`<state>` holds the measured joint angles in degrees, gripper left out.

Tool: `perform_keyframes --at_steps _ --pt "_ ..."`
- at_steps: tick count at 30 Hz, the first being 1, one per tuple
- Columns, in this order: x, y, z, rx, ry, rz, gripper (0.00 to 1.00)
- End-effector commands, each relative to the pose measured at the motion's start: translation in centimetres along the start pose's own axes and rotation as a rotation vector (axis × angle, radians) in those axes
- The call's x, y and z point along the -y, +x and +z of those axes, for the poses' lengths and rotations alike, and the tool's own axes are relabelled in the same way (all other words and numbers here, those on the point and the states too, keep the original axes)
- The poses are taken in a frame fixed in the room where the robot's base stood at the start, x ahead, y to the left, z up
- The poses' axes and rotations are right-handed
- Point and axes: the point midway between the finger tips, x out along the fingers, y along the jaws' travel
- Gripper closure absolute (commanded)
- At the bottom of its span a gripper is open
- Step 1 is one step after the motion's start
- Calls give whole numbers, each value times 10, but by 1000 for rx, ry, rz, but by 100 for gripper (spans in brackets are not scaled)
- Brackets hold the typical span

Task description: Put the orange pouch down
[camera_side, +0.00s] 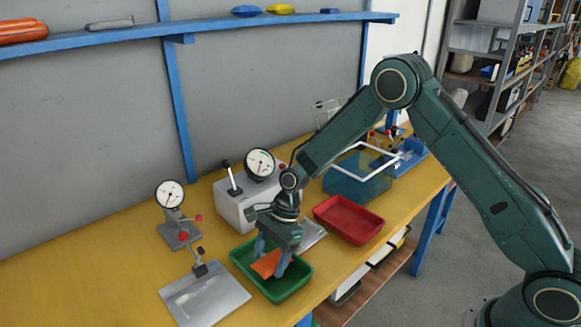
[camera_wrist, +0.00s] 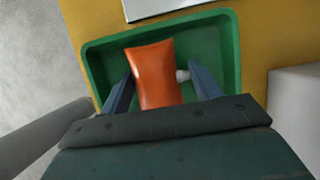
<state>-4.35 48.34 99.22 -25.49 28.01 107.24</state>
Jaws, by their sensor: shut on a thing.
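The orange pouch (camera_side: 266,264) is between the blue fingers of my gripper (camera_side: 270,259), at the green tray. In the wrist view the pouch (camera_wrist: 154,72) lies lengthwise between the two fingers (camera_wrist: 160,92), which are shut on it. The green tray (camera_wrist: 235,50) surrounds the pouch on the sides that show. In the side view the pouch is low, inside or just over the green tray (camera_side: 302,285). I cannot tell whether it touches the tray floor. A small whitish thing (camera_wrist: 183,76) shows beside the pouch at the right finger.
A red tray (camera_side: 348,220) stands to the right of the green tray. A metal plate (camera_side: 205,296) with a lever clamp is at its left. Behind stand a grey box (camera_side: 240,203) with a dial and a gauge on a stand (camera_side: 170,196). The yellow table's left part is clear.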

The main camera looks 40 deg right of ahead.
Motion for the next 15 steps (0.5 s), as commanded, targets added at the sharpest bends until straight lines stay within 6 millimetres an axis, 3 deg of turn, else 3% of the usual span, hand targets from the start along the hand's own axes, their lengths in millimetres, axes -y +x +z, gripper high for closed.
perform_keyframes --at_steps 15 --pt "0 8 -3 0 0 -1 63"
